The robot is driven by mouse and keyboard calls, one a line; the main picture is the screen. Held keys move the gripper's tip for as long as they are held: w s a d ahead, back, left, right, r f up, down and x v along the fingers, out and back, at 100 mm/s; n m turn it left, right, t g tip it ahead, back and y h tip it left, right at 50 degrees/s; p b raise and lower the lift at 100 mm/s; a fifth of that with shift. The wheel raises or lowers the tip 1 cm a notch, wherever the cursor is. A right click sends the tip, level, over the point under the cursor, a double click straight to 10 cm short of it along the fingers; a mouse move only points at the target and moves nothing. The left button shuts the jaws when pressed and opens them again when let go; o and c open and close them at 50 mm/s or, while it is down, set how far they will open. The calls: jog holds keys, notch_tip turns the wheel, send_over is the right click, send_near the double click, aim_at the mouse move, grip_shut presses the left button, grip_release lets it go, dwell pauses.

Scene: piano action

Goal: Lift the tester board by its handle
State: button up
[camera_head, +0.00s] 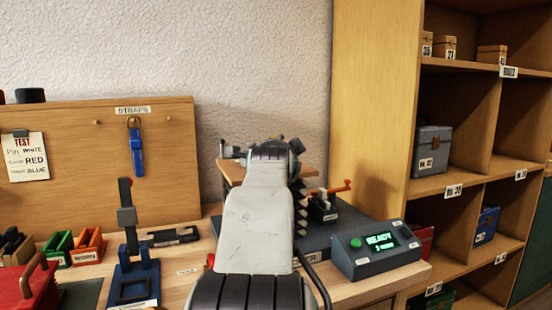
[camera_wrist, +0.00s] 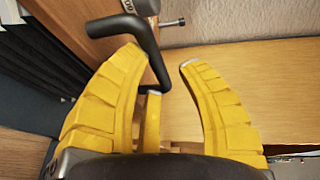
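The wrist view shows a black bent rod (camera_wrist: 146,45) that looks like the handle, beside a piece of wood (camera_wrist: 70,14) that may be the tester board. My gripper (camera_wrist: 162,58) is open, with yellow fingers spread. The rod's lower end reaches between the left and right fingertips, close to the middle finger; I cannot tell whether they touch. In the head view my arm hides the gripper and most of the tester. A wooden board (camera_head: 233,171) shows on both sides of my arm above the dark tester base (camera_head: 318,245).
A control box (camera_head: 378,252) with a green READY display stands at the bench's front right. A blue stand (camera_head: 135,278), red box (camera_head: 28,285) and small trays (camera_head: 88,247) stand left. A wooden pegboard (camera_head: 80,150) stands behind them; shelves (camera_head: 480,170) rise at right.

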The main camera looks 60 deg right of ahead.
jog(key=v, duration=0.9)
jog(key=shift+a, duration=0.2)
jog(key=shift+f, duration=0.1)
